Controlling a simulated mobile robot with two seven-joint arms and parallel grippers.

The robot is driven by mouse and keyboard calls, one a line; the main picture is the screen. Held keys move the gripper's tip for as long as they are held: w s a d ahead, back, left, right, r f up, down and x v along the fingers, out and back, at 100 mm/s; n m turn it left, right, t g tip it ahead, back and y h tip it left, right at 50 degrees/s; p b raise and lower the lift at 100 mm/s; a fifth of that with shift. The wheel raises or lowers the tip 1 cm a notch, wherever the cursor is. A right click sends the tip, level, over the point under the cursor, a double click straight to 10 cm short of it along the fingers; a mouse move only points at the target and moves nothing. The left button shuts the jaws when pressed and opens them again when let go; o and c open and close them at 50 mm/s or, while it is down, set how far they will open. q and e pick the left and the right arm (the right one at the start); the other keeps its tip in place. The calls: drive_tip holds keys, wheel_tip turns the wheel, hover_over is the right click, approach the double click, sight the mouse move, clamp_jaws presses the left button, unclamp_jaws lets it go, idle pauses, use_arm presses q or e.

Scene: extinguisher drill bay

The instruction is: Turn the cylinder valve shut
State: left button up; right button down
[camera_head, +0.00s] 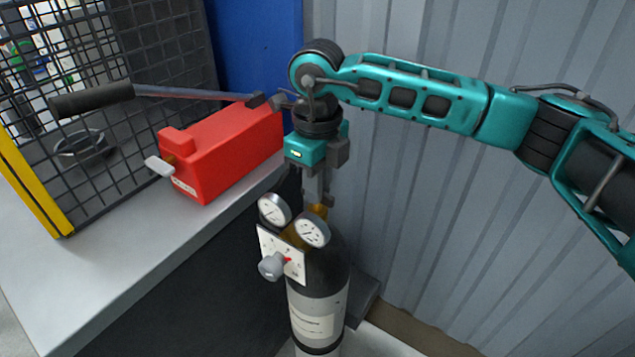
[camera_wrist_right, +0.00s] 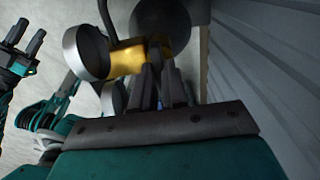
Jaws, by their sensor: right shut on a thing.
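The gas cylinder (camera_head: 325,285) stands upright, black on top with a pale label, beside the bench. Its brass valve (camera_head: 320,211) is at the top, and the brass body also shows in the right wrist view (camera_wrist_right: 128,57). My right gripper (camera_head: 317,200) points down from above and is shut on the cylinder valve. In the right wrist view its fingers (camera_wrist_right: 160,85) meet at the brass part; they hide most of what they hold. My left gripper (camera_wrist_right: 28,40) shows at the left edge of the right wrist view, empty, with its fingers apart.
Two round gauges (camera_head: 296,220) and a white dial plate with a grey knob (camera_head: 271,266) sit at the cylinder's front. A red hand pump (camera_head: 225,150) with a long lever stands on the bench (camera_head: 110,270). A corrugated wall (camera_head: 430,220) is close behind.

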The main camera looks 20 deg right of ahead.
drive_tip(key=c, duration=1.2)
unclamp_jaws()
drive_tip(key=shift+o, duration=0.2)
drive_tip(key=shift+r, duration=0.1)
wheel_tip(320, 180, up, 13)
drive_tip(key=shift+p, duration=0.3)
